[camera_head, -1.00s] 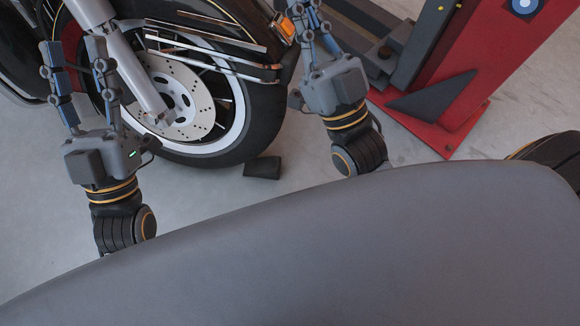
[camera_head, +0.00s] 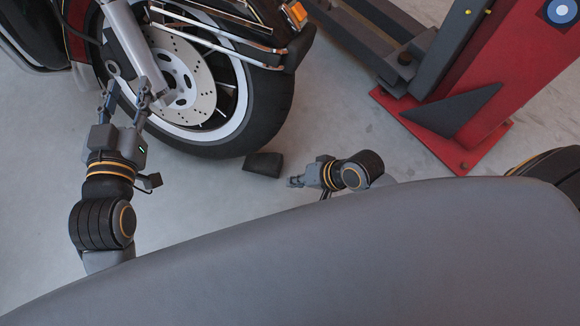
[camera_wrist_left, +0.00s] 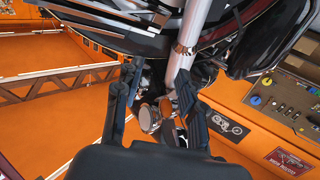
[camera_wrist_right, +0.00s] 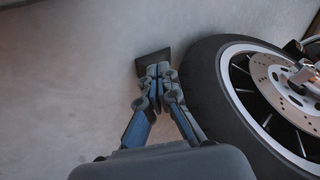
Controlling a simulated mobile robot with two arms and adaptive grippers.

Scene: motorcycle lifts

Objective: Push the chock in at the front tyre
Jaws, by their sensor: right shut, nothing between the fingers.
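The chock (camera_head: 263,164) is a small dark block on the floor at the lower right of the front tyre (camera_head: 262,115). In the right wrist view the chock (camera_wrist_right: 153,64) lies just beyond my fingertips, beside the tyre (camera_wrist_right: 205,85). My right gripper (camera_head: 291,182) is low near the floor, shut and empty, pointing at the chock from the right; whether it touches cannot be told. It also shows in the right wrist view (camera_wrist_right: 158,70). My left gripper (camera_head: 127,92) is open beside the wheel's left side. Its spread fingers show in the left wrist view (camera_wrist_left: 155,75).
A red lift post (camera_head: 500,90) with a dark triangular brace stands on a red base plate at the right. Dark lift rails (camera_head: 360,40) run behind the tyre.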

